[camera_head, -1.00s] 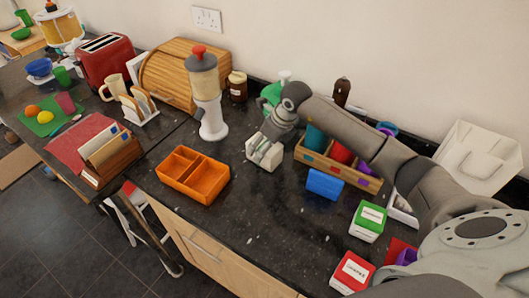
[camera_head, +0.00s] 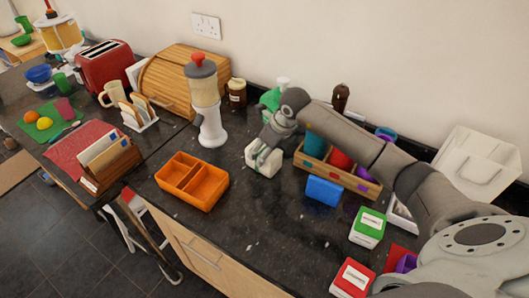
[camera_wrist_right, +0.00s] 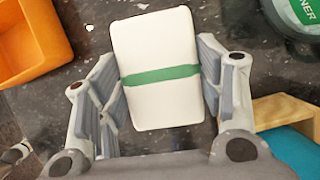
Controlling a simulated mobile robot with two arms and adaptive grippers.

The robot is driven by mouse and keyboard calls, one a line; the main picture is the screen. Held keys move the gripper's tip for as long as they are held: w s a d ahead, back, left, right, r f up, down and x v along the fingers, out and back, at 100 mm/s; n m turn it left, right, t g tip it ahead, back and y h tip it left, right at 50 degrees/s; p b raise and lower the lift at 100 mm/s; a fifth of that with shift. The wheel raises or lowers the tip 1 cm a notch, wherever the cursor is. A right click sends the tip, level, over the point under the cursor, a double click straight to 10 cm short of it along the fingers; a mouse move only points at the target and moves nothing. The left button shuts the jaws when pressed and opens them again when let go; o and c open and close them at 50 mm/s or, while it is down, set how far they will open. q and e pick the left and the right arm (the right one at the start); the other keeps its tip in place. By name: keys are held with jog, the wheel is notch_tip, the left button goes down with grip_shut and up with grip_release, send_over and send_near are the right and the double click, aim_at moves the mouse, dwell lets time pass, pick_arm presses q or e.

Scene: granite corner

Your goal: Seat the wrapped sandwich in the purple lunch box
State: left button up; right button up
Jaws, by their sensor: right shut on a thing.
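The wrapped sandwich (camera_head: 260,158) is a white block with a green band, which shows clearly in the right wrist view (camera_wrist_right: 158,75). My right gripper (camera_head: 266,148) is shut on it, with a finger on each side in the right wrist view (camera_wrist_right: 162,85). It is over or on the dark counter; I cannot tell if it touches. An orange lunch box (camera_head: 211,188) with compartments stands empty to its left. No purple lunch box is clearly visible. A purple item (camera_head: 406,263) at the lower right is partly hidden by my arm. My left gripper is out of view.
A white dispenser (camera_head: 211,125) stands behind the orange box. A wooden rack (camera_head: 340,172) with coloured items and a blue box (camera_head: 324,191) are right of the sandwich. Green (camera_head: 368,228) and red (camera_head: 352,280) cartons stand near the front. Counter between sandwich and orange box is clear.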

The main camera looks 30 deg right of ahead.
jog(key=shift+r+p, duration=0.35)
jog(key=shift+p, duration=0.05)
notch_tip(320, 180, up, 3)
jog(key=b, duration=0.3)
jog(key=shift+s+a+r, duration=0.1)
jog(key=s+a+r+b, duration=0.4)
jog(key=s+a+r, duration=0.4)
jog(key=s+r, duration=0.25)
jog(key=s+a+f+n+g+h, duration=0.1)
jog(key=s+f+n+g, duration=0.3)
jog(key=n, duration=1.1)
jog(key=s+f+n+g, duration=0.4)
jog(key=s+f+n, duration=0.2)
jog(key=n, duration=1)
jog(key=shift+s+a+f+h, duration=0.15)
jog(key=shift+a+f+h, duration=0.25)
jog(key=shift+f, duration=0.15)
